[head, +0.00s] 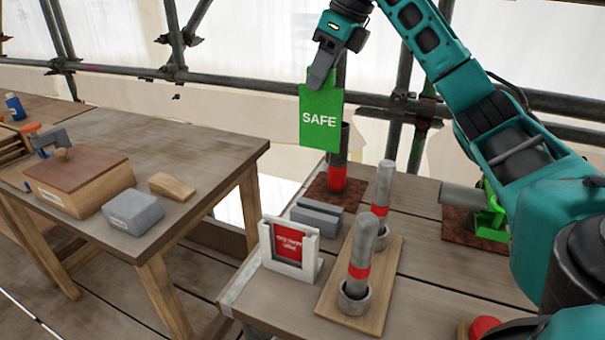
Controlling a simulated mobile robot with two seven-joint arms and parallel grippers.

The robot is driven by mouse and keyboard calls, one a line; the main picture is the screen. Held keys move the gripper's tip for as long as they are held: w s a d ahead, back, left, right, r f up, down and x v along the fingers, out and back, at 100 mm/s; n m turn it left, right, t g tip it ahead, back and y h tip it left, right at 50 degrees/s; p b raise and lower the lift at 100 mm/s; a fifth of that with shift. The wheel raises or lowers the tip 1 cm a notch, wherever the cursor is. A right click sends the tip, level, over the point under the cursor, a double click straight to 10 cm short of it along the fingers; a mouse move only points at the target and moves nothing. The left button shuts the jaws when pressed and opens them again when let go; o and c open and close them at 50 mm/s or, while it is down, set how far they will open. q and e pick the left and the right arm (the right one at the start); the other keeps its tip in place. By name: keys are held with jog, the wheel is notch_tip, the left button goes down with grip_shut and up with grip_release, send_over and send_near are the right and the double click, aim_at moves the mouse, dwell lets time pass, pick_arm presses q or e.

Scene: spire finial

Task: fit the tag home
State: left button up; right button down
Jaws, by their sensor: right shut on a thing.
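My right gripper (319,80) is shut on the top edge of a green tag (320,119) marked SAFE in white letters. The tag hangs upright in the air, in front of a grey post with a red band. A white holder (266,243) stands on the near left part of the right-hand table. A red card (289,241) with small white text, too small to read, shows inside its frame. The tag is well above and behind the holder, apart from it. My left gripper is not in view.
A wooden board (385,285) carries two grey, red-banded pins (359,262) right of the holder. A grey grooved block (317,217) lies behind the holder. The red-banded post (337,178) stands on a brown base. Another table (150,225) at left holds a wooden box and blocks.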

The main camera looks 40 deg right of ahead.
jog(key=shift+a, duration=0.25)
jog(key=s+a+f+p, duration=0.2)
jog(key=s+a+p, duration=0.3)
jog(key=a, duration=0.8)
jog(key=shift+s+f, duration=0.3)
jog(key=shift+s, duration=0.7)
jog(key=shift+d+f, duration=0.1)
jog(key=shift+f, duration=0.1)
